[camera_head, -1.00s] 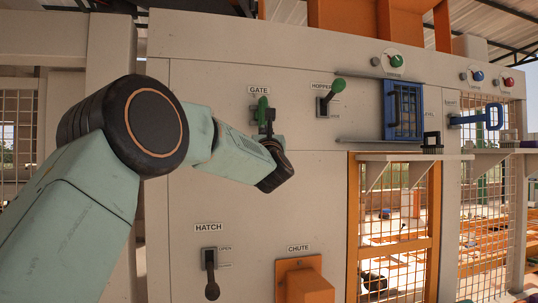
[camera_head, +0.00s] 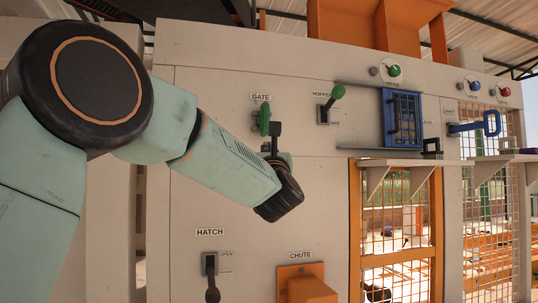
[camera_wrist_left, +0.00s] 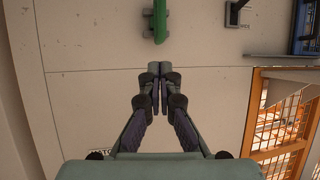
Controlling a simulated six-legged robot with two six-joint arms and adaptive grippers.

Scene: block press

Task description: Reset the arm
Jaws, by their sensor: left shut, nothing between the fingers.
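My left arm comes in from the left across the press panel (camera_head: 330,200). My left gripper (camera_head: 274,127) points up beside the green GATE lever (camera_head: 264,118), just right of it in the head view. In the left wrist view the gripper (camera_wrist_left: 160,70) has its dark fingertips together with nothing between them. The green lever (camera_wrist_left: 160,22) stands beyond the tips there, with a visible gap. My right gripper is not in view.
The HOPPER lever (camera_head: 336,94) with a green knob is right of GATE. The black HATCH lever (camera_head: 211,280) and orange CHUTE (camera_head: 308,287) are below. A blue barred frame (camera_head: 403,117), a blue handle (camera_head: 480,125) and a ledge (camera_head: 420,163) lie to the right.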

